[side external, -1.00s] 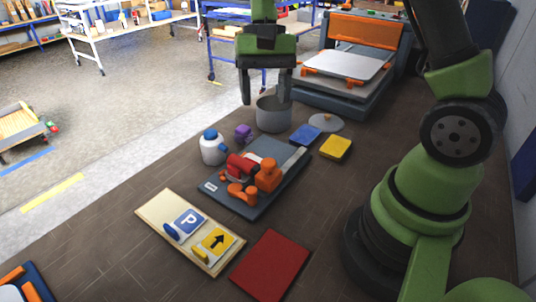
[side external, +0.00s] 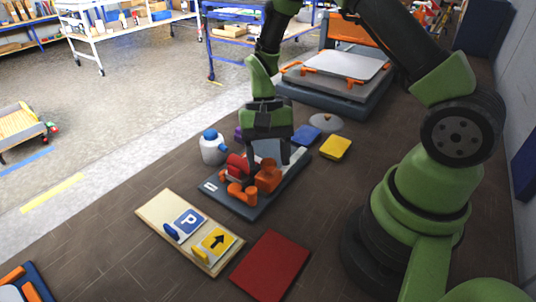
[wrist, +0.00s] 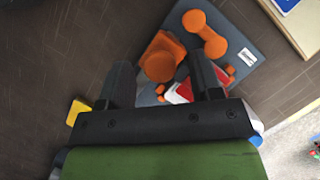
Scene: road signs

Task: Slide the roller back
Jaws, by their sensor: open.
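A dark grey base board (side external: 225,204) stands on the brown table in the side view, bearing orange and red parts. A dumbbell-shaped orange piece (wrist: 205,33) and an orange block (wrist: 162,57) show in the wrist view. The block also shows in the side view (side external: 268,178), beside a red part (side external: 236,167). I cannot tell which of these is the roller. My gripper (side external: 267,172) points down over the board, open. In the wrist view, its fingertips (wrist: 160,62) lie either side of the block in the picture; contact cannot be told.
A white bottle with a blue cap (side external: 212,148) stands close left of the board. Blue (side external: 306,135) and yellow (side external: 335,147) pads lie to the right. A wooden sign tray (side external: 150,206) and a red plate (side external: 270,265) lie in front. A press (side external: 340,85) stands behind.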

